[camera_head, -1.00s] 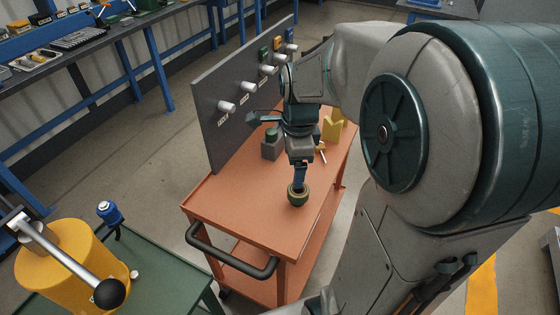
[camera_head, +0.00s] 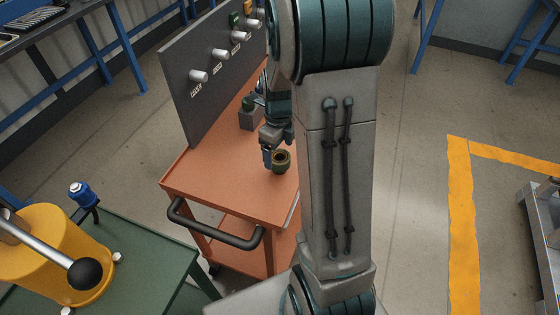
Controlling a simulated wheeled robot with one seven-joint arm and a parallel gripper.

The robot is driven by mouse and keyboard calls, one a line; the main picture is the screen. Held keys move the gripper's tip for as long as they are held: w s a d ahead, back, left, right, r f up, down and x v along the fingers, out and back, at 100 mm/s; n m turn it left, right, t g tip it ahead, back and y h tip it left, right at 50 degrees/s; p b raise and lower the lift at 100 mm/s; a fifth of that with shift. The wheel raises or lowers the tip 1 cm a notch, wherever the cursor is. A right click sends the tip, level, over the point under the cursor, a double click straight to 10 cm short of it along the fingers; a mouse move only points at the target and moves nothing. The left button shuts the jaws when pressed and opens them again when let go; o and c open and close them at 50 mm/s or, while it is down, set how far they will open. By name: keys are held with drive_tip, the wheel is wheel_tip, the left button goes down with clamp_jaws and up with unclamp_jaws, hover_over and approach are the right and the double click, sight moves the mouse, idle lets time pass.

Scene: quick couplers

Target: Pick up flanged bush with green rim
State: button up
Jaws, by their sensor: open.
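The flanged bush with a green rim (camera_head: 281,161) is a short, round, dark olive piece with a hollow top. It is near the middle of the orange cart top (camera_head: 225,180), at the left edge of my arm. My gripper (camera_head: 268,158) points down just left of the bush and appears close to it. It is open with nothing visible between its fingers. Whether a finger touches the bush cannot be told at this size. My arm hides the right part of the cart.
A dark upright panel (camera_head: 205,110) with several white knobs lines the cart's left side. A grey block with a green top (camera_head: 249,113) stands behind my gripper. A black handle (camera_head: 212,228) is at the cart's front. A yellow drum (camera_head: 55,255) stands on a green table at lower left.

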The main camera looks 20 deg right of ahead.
sight(281, 158)
drive_tip(key=shift+w+d+f, duration=0.1)
drive_tip(key=shift+w+f, duration=0.05)
drive_tip(key=shift+f, duration=1.35)
drive_tip(key=shift+w+d+f, duration=0.1)
drive_tip(key=shift+f, duration=1.35)
drive_tip(key=shift+c, duration=0.3)
drive_tip(key=c, duration=1.2)
drive_tip(key=shift+o, duration=0.2)
drive_tip(key=shift+r, duration=0.1)
